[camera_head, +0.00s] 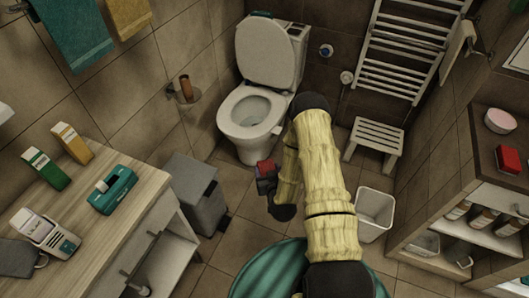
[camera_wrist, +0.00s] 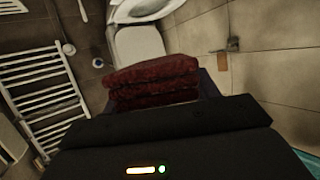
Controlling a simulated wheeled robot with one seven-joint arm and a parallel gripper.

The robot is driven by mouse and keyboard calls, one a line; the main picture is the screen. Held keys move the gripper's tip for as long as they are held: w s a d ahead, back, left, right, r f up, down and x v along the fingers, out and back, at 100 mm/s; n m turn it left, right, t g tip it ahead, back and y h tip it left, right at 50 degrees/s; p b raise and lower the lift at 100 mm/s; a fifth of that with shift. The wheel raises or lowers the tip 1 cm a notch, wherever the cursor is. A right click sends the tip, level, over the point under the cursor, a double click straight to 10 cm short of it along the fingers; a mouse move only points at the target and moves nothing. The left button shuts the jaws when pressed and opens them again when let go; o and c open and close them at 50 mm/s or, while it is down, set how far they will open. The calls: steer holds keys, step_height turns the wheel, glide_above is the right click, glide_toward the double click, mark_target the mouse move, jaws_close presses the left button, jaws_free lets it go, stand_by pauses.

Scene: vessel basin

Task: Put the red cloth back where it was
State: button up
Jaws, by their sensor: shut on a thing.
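The red cloth (camera_wrist: 152,80) is a dark red, folded bundle held between the fingers of my gripper, close in front of the wrist camera. In the head view, a small part of the red cloth (camera_head: 265,167) shows at the end of my gripper (camera_head: 266,182). My gripper is shut on it, in the air in front of the toilet and left of my forearm. The fingertips are largely hidden by the cloth in the wrist view.
The toilet (camera_head: 252,115) has its lid up. A grey bin (camera_head: 197,195), white stool (camera_head: 375,138) and white basket (camera_head: 375,212) stand around. The wooden counter (camera_head: 105,180) is at left. A shelf unit (camera_head: 470,150) at right bears a red block-like item (camera_head: 508,160) and pink round dish (camera_head: 500,121).

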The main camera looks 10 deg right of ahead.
steer(key=s+r+p, duration=0.4)
steer(key=r+p, duration=0.1)
steer(key=p, duration=0.1)
steer(key=shift+s, duration=0.15)
steer(key=shift+s+p, duration=0.45)
steer(key=shift+d, duration=0.1)
